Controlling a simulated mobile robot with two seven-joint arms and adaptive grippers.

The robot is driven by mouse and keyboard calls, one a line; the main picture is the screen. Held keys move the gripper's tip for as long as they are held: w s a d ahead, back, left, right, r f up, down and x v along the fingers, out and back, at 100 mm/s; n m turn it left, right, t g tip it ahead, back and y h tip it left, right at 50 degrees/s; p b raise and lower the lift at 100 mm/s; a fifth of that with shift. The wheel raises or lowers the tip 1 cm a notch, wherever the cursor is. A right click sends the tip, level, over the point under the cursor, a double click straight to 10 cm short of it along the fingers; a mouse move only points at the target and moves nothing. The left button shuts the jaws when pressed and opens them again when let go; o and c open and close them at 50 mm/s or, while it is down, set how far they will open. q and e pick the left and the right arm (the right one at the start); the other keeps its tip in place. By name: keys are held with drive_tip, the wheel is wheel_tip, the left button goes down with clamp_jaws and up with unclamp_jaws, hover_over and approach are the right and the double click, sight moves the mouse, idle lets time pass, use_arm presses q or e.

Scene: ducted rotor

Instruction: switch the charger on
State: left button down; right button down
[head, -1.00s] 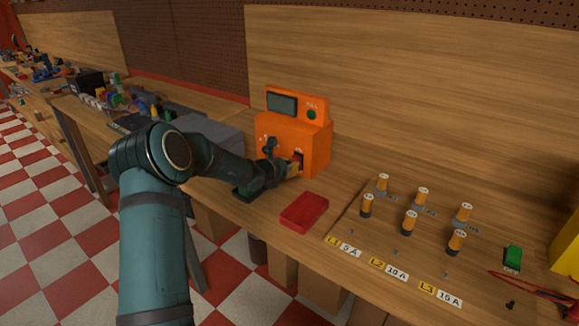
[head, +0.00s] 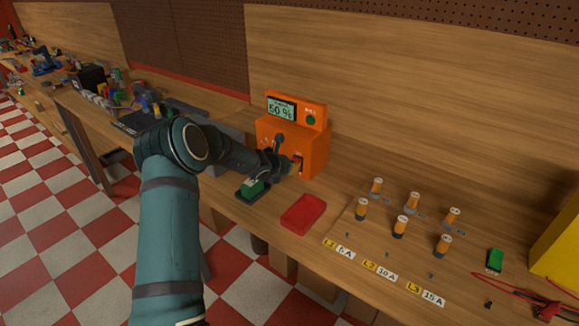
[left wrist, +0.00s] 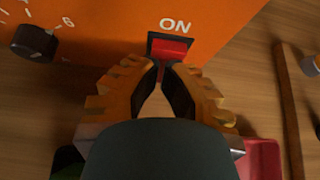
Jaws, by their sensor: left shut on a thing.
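The orange charger (head: 308,142) stands on the bench against the back board. Its display (head: 281,107) is lit and reads 50 %. In the left wrist view, the red switch (left wrist: 168,48) sits in a black frame under the word ON on the orange charger front (left wrist: 110,25). My left gripper (head: 294,168) is at the lower front of the charger. In the left wrist view, the fingertips (left wrist: 164,68) are closed together at the lower edge of the switch, with a thin red part between them. My right gripper is not in view.
A black dial (left wrist: 35,42) is left of the switch. A green block in a black cradle (head: 252,188) and a red tray (head: 303,213) are close in front. Several orange cylinders (head: 401,227) stand upright to the right. Red and black cables (head: 540,300) lie at far right.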

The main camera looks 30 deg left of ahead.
use_arm(q)
drive_tip(key=shift+r, duration=0.1)
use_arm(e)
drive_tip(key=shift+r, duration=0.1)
use_arm(q)
drive_tip(key=shift+r+p, duration=0.5)
drive_tip(key=shift+r, duration=0.25)
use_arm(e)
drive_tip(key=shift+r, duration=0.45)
use_arm(q)
drive_tip(key=shift+a, duration=0.1)
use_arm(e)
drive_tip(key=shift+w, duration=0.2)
